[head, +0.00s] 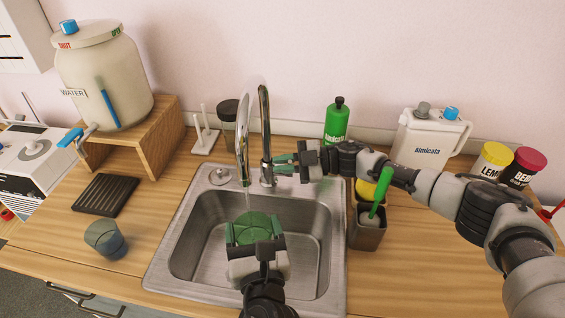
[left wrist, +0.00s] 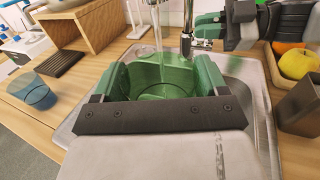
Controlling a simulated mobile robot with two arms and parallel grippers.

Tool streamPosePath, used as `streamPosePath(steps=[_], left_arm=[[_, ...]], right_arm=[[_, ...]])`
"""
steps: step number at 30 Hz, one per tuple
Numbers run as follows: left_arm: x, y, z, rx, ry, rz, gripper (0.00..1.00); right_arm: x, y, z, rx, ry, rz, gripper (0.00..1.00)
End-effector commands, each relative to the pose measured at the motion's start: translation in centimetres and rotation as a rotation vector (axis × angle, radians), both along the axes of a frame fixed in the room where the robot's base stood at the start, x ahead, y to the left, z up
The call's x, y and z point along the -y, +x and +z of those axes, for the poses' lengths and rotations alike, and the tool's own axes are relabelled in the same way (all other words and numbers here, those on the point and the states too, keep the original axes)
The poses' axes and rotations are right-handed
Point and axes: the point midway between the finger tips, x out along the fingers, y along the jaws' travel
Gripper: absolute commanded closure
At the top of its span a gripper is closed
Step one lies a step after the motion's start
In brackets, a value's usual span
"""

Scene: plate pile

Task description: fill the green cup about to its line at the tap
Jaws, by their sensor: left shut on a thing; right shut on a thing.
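The green cup (head: 254,224) is a see-through green cup, upright over the sink, below the tap (head: 242,140). My left gripper (head: 256,236) is shut on the cup, with a finger on each side. In the left wrist view the cup (left wrist: 160,75) sits between the fingers, and a clear stream of water (left wrist: 157,35) seems to fall into it from the spout.
The metal sink (head: 310,205) lies below. A blue cup (head: 105,238) and a dark rack (head: 105,195) are on the left counter. A large water jar (head: 105,75) stands on a wooden stand. A brown holder (head: 369,236), green bottle (head: 337,120) and white jug (head: 425,140) are at right.

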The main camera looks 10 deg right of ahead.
Motion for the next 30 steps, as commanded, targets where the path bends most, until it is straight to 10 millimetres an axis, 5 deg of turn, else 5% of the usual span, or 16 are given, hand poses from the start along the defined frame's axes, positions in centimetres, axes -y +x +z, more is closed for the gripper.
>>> streamPosePath(steps=[4, 5, 9, 20, 30], left_arm=[[0.0, 0.0, 0.0, 0.0, 0.0, 0.0, 0.5], [0.0, 0.0, 0.0, 0.0, 0.0, 0.0, 0.5], [0.0, 0.0, 0.0, 0.0, 0.0, 0.0, 0.5], [0.0, 0.0, 0.0, 0.0, 0.0, 0.0, 0.5], [0.0, 0.0, 0.0, 0.0, 0.0, 0.0, 0.5]], right_arm=[[0.0, 0.0, 0.0, -0.002, 0.001, 0.0, 1.0], [0.0, 0.0, 0.0, -0.002, 0.001, 0.0, 0.85], [0.0, 0.0, 0.0, -0.002, 0.001, 0.0, 0.64], [0.6, 0.0, 0.0, -0.002, 0.0, -0.002, 0.62], [5.8, -0.8, 0.5, -0.004, 0.0, -0.003, 0.62]])
